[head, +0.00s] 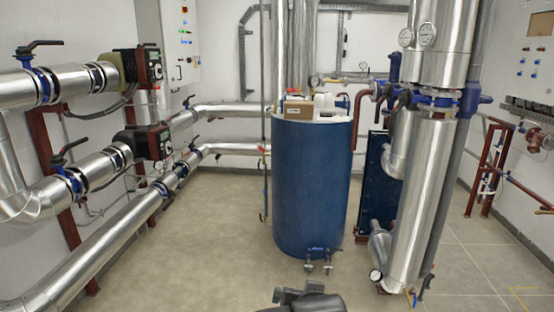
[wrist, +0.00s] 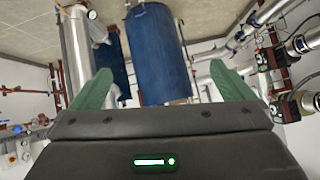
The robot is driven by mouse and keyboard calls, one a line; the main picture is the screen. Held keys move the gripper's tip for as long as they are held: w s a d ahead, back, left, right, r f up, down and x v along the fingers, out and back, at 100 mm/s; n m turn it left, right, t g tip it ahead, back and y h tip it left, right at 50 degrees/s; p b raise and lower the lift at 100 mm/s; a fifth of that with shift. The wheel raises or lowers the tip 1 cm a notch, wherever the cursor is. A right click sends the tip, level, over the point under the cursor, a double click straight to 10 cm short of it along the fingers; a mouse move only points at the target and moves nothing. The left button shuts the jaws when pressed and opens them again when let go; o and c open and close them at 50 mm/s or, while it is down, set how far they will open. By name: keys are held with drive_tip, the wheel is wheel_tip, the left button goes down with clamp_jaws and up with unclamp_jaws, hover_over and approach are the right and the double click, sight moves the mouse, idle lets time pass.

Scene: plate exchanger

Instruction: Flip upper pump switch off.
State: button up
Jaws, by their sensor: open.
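The upper pump (head: 150,66) is a dark box on the upper of the silver pipes at the left in the head view. A lower pump (head: 155,142) of like shape sits below it. The wrist view is upside down; the two pumps show at its right, the upper one probably the lower in the picture (wrist: 291,106). The switch on the upper pump is too small to make out. My gripper (wrist: 163,85) is open and empty, its two green fingers wide apart. It is well away from the pumps; its dark body shows at the bottom of the head view.
A blue tank (head: 311,185) stands upright in the middle, with small valves at its foot. Silver vertical pipes (head: 415,200) stand right of it. A control cabinet (head: 170,45) hangs behind the pumps. The floor (head: 195,235) between the left pipes and the tank is clear.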

drive_tip(key=shift+s+f, duration=0.2)
